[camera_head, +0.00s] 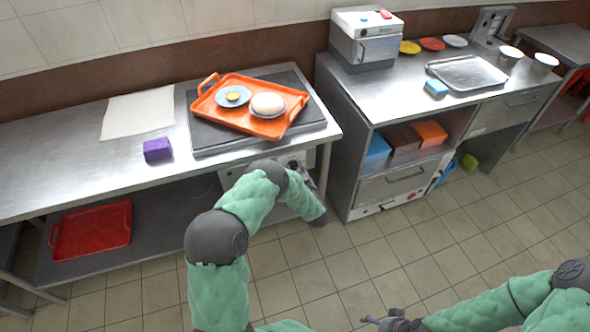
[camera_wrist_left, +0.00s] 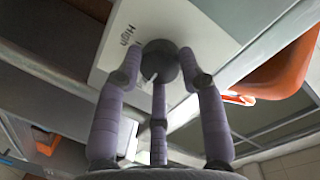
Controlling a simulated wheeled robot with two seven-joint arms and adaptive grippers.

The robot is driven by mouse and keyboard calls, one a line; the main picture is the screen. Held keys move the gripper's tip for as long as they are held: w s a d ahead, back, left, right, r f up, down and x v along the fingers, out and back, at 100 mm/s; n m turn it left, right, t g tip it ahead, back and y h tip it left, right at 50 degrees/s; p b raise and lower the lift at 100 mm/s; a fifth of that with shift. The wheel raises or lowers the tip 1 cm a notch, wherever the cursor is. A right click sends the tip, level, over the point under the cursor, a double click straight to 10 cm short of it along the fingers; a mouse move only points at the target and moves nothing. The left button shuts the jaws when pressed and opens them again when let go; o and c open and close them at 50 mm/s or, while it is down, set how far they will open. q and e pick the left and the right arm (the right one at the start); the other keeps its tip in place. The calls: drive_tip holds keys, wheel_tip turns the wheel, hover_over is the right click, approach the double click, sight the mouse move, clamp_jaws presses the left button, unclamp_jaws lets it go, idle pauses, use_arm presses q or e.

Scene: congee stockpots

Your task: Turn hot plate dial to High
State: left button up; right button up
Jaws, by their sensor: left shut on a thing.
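The dial (camera_wrist_left: 161,60) is a dark round knob on a white panel (camera_wrist_left: 118,42) in the left wrist view. A printed "High" label (camera_wrist_left: 127,36) shows to its left, and further lettering is partly hidden by the knob. My left gripper (camera_wrist_left: 160,80) is shut on the dial, with its fingers around the rim. In the head view my left gripper (camera_head: 305,172) is at the table's front edge, mostly hidden by my arm; the dial is hidden there. My right gripper (camera_head: 383,321) is low at the bottom edge, away from the tables, its opening unclear.
A dark slab (camera_head: 208,138) on the steel table bears an orange tray (camera_head: 212,108) with a plate and a bowl. A purple block (camera_head: 157,149) and a white cloth (camera_head: 138,113) lie to its left. A red tray (camera_head: 92,231) is on the lower shelf. The tiled floor is open.

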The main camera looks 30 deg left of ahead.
use_arm(q)
drive_tip(key=m, duration=0.5)
drive_tip(key=m+y+p, duration=0.1)
drive_tip(key=m, duration=0.5)
drive_tip(key=m+y+p, duration=0.1)
drive_tip(key=m, duration=0.5)
drive_tip(key=shift+d+f+g, duration=0.1)
drive_tip(key=shift+f+g, duration=0.25)
drive_tip(key=shift+g, duration=0.05)
drive_tip(key=shift+m, duration=0.3)
drive_tip(key=o, duration=1.1)
drive_tip(key=shift+r, duration=0.15)
drive_tip(key=shift+o, duration=0.2)
drive_tip(key=v, duration=1.2)
